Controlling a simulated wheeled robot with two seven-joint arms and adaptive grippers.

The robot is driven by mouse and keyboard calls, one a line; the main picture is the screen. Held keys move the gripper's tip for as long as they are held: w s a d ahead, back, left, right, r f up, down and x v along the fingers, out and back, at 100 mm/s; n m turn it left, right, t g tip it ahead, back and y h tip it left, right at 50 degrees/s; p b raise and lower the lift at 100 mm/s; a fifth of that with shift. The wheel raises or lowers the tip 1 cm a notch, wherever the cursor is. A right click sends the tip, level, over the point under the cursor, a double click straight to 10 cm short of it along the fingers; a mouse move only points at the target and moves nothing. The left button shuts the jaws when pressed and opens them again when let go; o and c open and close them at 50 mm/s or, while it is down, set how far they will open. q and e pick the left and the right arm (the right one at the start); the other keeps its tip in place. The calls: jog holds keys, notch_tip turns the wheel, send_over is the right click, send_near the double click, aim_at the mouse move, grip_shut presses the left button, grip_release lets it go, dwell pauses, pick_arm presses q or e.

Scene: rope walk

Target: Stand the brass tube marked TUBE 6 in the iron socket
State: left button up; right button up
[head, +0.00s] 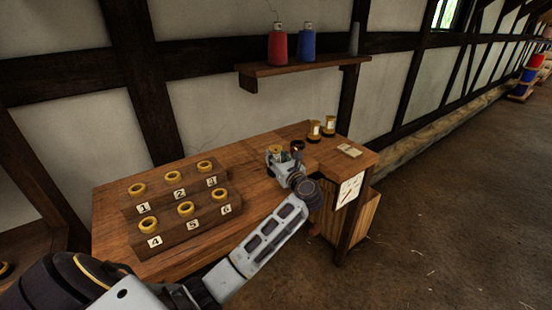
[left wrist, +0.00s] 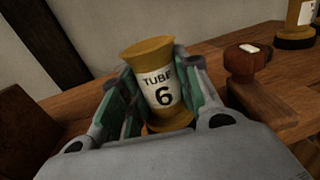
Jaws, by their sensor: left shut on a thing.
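The brass tube marked TUBE 6 (left wrist: 162,84) is between the jaws of my left gripper (left wrist: 158,100) in the left wrist view. Its flared top and label show; its lower end is partly hidden by the gripper. In the head view my left gripper (head: 279,163) is shut on the tube (head: 275,149) over the bench's right half. I cannot make out the iron socket for sure; whether the tube's foot touches anything is hidden. My right gripper is not in view.
A dark reddish knob (left wrist: 247,62) stands just right of the tube; it also shows in the head view (head: 297,146). Two labelled brass pieces on dark bases (head: 314,131) (head: 329,127) stand behind. A numbered rack (head: 172,232) with brass rings fills the bench's left. A pale block (head: 349,150) lies right.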

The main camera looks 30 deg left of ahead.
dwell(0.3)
pick_arm(q)
jog(key=shift+f+b, duration=0.5)
jog(key=shift+f, duration=0.05)
dwell(0.6)
jog(key=o, duration=0.9)
jog(key=shift+s+d, duration=0.1)
jog(key=shift+d, duration=0.05)
